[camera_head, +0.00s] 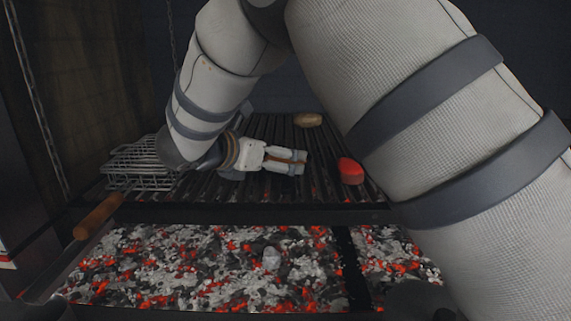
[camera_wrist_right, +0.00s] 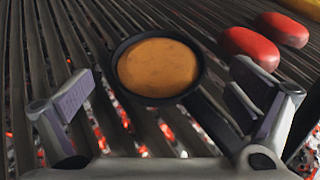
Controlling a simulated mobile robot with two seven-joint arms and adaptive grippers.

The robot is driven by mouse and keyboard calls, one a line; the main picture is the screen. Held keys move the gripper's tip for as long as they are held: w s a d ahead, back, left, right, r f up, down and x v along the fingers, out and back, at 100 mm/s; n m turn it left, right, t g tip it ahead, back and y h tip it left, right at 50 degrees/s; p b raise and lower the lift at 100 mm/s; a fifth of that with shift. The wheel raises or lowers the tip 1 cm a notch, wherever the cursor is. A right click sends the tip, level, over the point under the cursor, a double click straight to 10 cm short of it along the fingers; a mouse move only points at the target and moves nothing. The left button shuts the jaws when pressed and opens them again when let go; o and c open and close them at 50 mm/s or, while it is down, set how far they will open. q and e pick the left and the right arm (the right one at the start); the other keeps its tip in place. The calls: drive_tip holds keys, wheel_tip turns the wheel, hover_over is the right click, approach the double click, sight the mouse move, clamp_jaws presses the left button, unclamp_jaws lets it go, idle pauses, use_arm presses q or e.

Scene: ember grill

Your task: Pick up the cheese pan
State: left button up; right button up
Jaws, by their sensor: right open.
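The cheese pan (camera_wrist_right: 160,101) is a small round black pan filled with orange cheese (camera_wrist_right: 160,66). In the right wrist view it sits on the grill bars, just beyond and between my fingertips. A dark strip runs from it toward the lower right, perhaps its handle. My right gripper (camera_wrist_right: 163,95) is open and empty, with its fingers apart on either side of the pan's near side. In the head view, my right gripper (camera_head: 300,162) is low over the grate, and I cannot make out the pan there. My left gripper is out of view.
Red pieces of food (camera_wrist_right: 250,48) lie right of the pan; one red piece (camera_head: 350,171) shows on the grate (camera_head: 262,128) in the head view. A brown item (camera_head: 307,120) lies at the back. A wire basket (camera_head: 140,165) stands left. Glowing coals (camera_head: 200,265) fill the front.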

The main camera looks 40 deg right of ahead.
sight(282, 160)
drive_tip(key=x, duration=0.4)
drive_tip(key=shift+w+d+f, duration=0.15)
drive_tip(key=shift+f, duration=0.15)
drive_tip(key=shift+r, duration=0.1)
drive_tip(key=c, duration=1.5)
